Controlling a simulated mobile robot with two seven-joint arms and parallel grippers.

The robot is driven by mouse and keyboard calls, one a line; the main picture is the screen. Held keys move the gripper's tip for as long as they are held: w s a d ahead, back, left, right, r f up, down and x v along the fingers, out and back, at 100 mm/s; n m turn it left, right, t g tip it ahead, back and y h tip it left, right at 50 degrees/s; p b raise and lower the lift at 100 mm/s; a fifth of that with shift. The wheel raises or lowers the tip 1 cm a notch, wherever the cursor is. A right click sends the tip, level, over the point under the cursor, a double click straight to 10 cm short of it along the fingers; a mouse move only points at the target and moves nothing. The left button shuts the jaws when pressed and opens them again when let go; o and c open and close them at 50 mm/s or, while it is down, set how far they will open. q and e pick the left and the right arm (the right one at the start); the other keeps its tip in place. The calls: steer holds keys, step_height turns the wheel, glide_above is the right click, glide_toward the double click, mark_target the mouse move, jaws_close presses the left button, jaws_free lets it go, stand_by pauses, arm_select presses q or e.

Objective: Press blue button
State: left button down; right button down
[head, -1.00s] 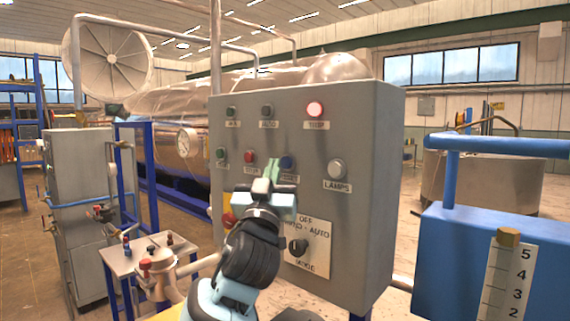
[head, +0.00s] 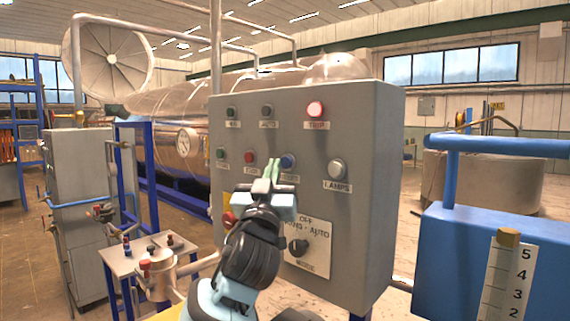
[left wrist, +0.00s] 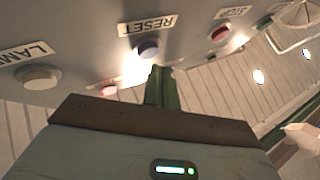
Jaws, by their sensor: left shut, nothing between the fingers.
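The blue button (head: 287,161) sits on the front of the grey control panel (head: 360,120), in the second row, between a red button and a white one. Its label is partly hidden by my gripper in the head view; in the left wrist view the blue button (left wrist: 149,49) shows beside a RESET label. My left gripper (head: 272,168) is shut and empty, its green fingertips just left of the blue button in the head view. In the left wrist view the fingertips (left wrist: 158,72) are right by the button's edge; I cannot tell whether they touch. My right gripper is not in view.
A red button (head: 250,157) and a white LAMPS button (head: 337,168) flank the blue one. A lit red TRIP lamp (head: 315,109) is above, and a black mode switch (head: 299,247) below. A blue box (head: 470,265) stands at the right.

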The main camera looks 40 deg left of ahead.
arm_select(q)
steer(key=shift+w, duration=0.15)
stand_by(0.5)
steer(key=shift+w, duration=0.3)
steer(key=shift+w, duration=0.45)
stand_by(0.9)
steer(key=shift+s, duration=0.85)
steer(key=s, duration=0.5)
steer(key=shift+a, duration=0.2)
stand_by(0.3)
steer(key=shift+f, duration=0.1)
stand_by(0.8)
